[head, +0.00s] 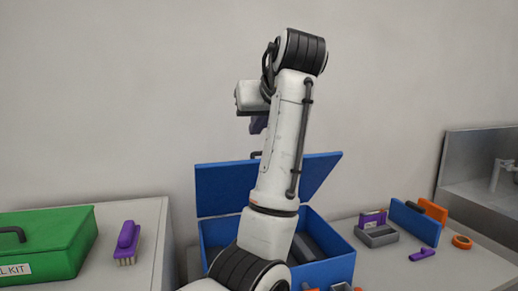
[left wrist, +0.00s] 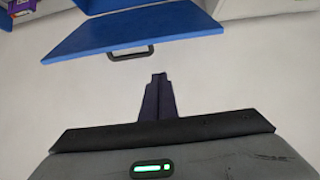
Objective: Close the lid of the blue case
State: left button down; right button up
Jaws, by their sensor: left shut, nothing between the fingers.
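The blue case (head: 210,237) stands open on the counter, partly hidden behind my left arm. Its blue lid (head: 225,188) is raised at the back, and the arm covers the lid's middle. In the left wrist view the lid (left wrist: 150,36) is at the top, with a dark handle (left wrist: 131,54) on its edge. My left gripper (head: 257,128) is above the lid, with dark purple fingers pointing down. In the left wrist view the gripper (left wrist: 158,76) is shut and empty, its tips apart from the lid and handle. My right gripper is out of view.
A green tool kit (head: 45,245) and a purple brush (head: 126,243) are on the left counter. Right of the case are a grey and purple device (head: 376,233), a blue panel (head: 412,222), a purple item (head: 422,254) and an orange ring (head: 462,242). A plain wall is behind.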

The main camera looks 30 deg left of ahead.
pick_arm(q)
jog(key=p, duration=0.2)
send_over(250, 161)
jog(key=w+a, duration=0.2)
jog(key=f, duration=0.4)
jog(key=shift+s+d+f, duration=0.1)
jog(key=shift+s+f, duration=0.1)
jog(key=shift+s, duration=0.05)
jog(key=shift+s+d+f, duration=0.75)
jog(key=shift+d+f, duration=0.2)
jog(key=shift+f, duration=0.1)
jog(key=shift+s+d+f, duration=0.2)
jog(key=shift+f, duration=0.1)
